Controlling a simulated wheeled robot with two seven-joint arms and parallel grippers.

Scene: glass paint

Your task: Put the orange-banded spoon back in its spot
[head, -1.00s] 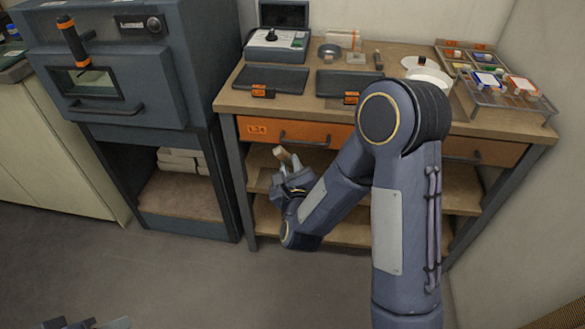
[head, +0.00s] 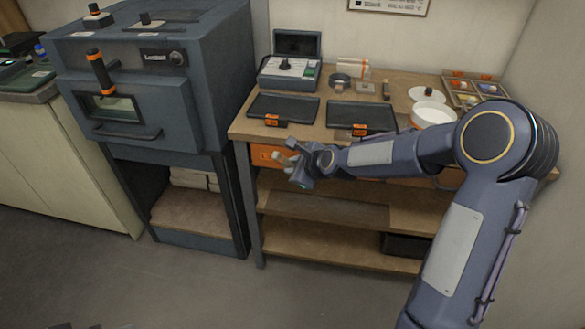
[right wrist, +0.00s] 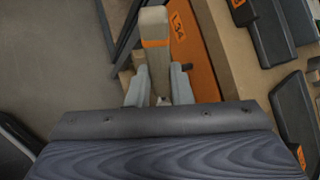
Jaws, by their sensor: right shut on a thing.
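The orange-banded spoon (right wrist: 153,28) is in my right gripper in the right wrist view. Its pale, broad end points away from the wrist, and the orange band sits just below that end. The right gripper (right wrist: 159,88) is shut on it, one grey finger on each side. In the head view my right gripper (head: 291,158) is in front of the bench's left part, by the orange drawer (head: 266,156); the spoon is too small there to make out clearly. Only a dark sliver, perhaps my left gripper, shows at the bottom left edge. I cannot tell which place is the spoon's spot.
Two dark trays (head: 284,107) (head: 361,117) with orange tags lie along the bench top's front. A grey kiln (head: 160,75) stands left. The floor in front is clear.

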